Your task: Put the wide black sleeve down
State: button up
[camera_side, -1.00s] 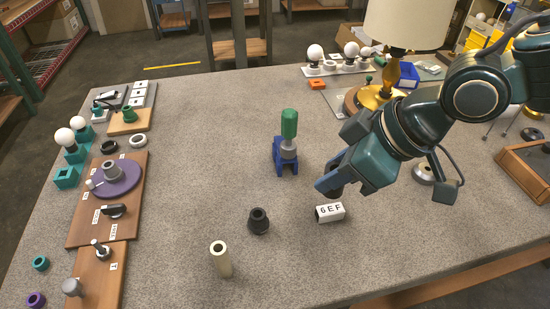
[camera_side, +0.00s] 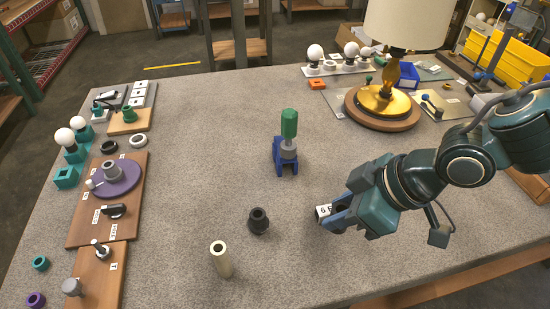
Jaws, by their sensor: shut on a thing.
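My gripper (camera_side: 333,214), with blue fingers, is low over the table at right of centre. It is shut on a dark piece, which I take to be the wide black sleeve (camera_side: 338,212). The fingers hide most of this piece, and I cannot tell whether it touches the table.
A stepped black part (camera_side: 258,221) and a cream tube (camera_side: 221,259) stand to the left. A blue holder (camera_side: 280,160) with a green-topped part (camera_side: 289,125) stands behind. A gold lamp (camera_side: 385,100) is at the back right. The table's centre left is clear.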

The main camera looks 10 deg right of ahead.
notch_tip(320, 180, down, 9)
jog(key=shift+f, duration=0.1)
dwell(0.3)
jog(key=shift+f, duration=0.1)
jog(key=shift+f, duration=1.8)
jog(key=shift+f, duration=0.15)
jog(key=o, duration=1)
jog(key=shift+c, duration=0.2)
jog(key=shift+r, duration=0.2)
jog(key=shift+v, duration=0.75)
jog(key=v, duration=1)
jog(key=shift+r, duration=0.15)
